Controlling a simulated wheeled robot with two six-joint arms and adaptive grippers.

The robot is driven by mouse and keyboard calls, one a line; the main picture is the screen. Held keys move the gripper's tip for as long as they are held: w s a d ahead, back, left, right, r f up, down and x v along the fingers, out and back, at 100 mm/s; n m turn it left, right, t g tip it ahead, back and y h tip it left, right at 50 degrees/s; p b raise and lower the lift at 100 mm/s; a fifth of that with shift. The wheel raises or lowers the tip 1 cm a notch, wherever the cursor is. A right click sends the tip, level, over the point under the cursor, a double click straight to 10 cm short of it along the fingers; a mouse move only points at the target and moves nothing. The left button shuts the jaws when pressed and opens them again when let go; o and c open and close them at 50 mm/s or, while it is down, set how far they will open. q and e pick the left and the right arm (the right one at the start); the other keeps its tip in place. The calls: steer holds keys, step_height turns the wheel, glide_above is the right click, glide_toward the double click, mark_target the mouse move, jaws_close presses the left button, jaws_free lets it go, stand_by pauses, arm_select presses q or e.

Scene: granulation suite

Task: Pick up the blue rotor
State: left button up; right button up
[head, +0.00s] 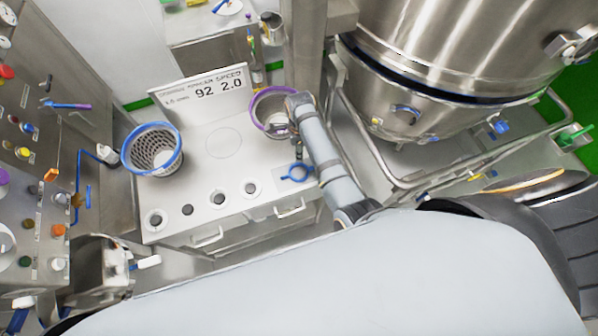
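A small blue ring-shaped piece with short arms, which looks like the blue rotor (296,173), lies on a pale patch at the right front of the grey bench top (205,165). My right arm passes close to its right side. My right gripper (292,112) is at the far end of that arm, beside and partly over the purple-rimmed basket (257,122). It is beyond the blue piece and apart from it. Its fingers are too small and covered to read. My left gripper is not seen.
A blue-rimmed mesh basket (152,150) stands at the bench's left. A sign reading 92 2.0 (206,88) stands at the back. Several round holes line the front. A steel vessel (450,60) with a rail is at the right. A cluttered panel (35,180) is at the left.

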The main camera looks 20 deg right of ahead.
mark_target(299, 164)
steer(key=shift+f, duration=2)
step_height(299, 164, down, 4)
steer(key=shift+a+r+b, duration=0.1)
steer(key=shift+r+b, duration=0.05)
steer(key=shift+b, duration=0.65)
steer(key=shift+f+b, duration=0.4)
steer(key=shift+b, duration=0.05)
steer(key=shift+r, duration=0.1)
jaws_close()
